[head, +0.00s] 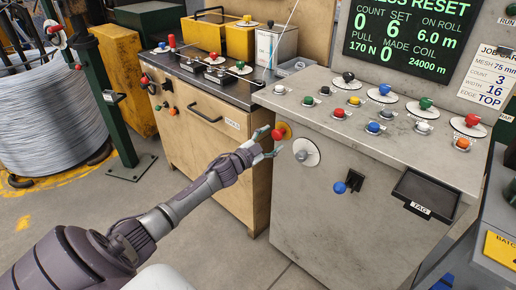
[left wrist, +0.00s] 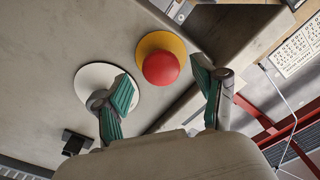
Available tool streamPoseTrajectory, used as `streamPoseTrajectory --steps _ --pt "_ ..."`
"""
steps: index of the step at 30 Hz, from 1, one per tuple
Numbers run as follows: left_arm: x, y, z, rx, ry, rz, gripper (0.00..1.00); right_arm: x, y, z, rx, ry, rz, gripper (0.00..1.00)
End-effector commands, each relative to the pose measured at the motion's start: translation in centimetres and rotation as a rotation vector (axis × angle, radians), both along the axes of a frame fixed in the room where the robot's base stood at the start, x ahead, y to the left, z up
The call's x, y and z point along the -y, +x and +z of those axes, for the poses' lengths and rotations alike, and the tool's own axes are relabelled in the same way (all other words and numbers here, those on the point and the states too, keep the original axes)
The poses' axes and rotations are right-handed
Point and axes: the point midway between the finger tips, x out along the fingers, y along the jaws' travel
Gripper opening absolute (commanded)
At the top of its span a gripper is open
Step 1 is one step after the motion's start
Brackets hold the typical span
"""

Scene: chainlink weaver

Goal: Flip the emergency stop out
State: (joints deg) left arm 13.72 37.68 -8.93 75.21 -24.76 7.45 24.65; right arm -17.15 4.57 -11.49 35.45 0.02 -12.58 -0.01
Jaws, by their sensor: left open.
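The emergency stop is a red mushroom button (head: 277,134) on a yellow disc (head: 286,129), on the front face of the grey console near its left edge. My left gripper (head: 270,144) is open and empty, close in front of the button. In the left wrist view the red button (left wrist: 161,68) and its yellow disc (left wrist: 150,41) show beyond the open fingers (left wrist: 160,76), between their tips. I cannot tell whether a finger touches the button. My right gripper is not in view.
A white disc (head: 306,153) sits right beside the stop, behind one finger in the wrist view. A blue knob (head: 340,187) and a black tray (head: 427,194) are further right. The grey console top (head: 300,92) carries several coloured buttons. A wooden cabinet (head: 213,140) stands at left.

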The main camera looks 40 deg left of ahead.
Motion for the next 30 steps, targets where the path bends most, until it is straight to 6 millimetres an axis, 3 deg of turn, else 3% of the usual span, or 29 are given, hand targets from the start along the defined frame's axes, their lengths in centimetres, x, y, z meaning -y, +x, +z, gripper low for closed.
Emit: streamPoseTrajectory --steps 6,12,18,30 --pt "-0.4 -4.9 -0.2 -0.003 0.001 -0.001 0.7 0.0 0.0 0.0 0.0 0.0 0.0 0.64" --pt "-0.7 -8.2 -0.2 -0.004 -0.001 0.0 0.7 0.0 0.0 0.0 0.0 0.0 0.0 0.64" --pt "-0.8 -9.5 -0.1 -0.001 0.001 0.001 0.7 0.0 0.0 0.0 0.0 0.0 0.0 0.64" --pt "-0.8 -9.6 0.0 -0.001 0.0 0.001 0.7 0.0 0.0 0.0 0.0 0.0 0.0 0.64"
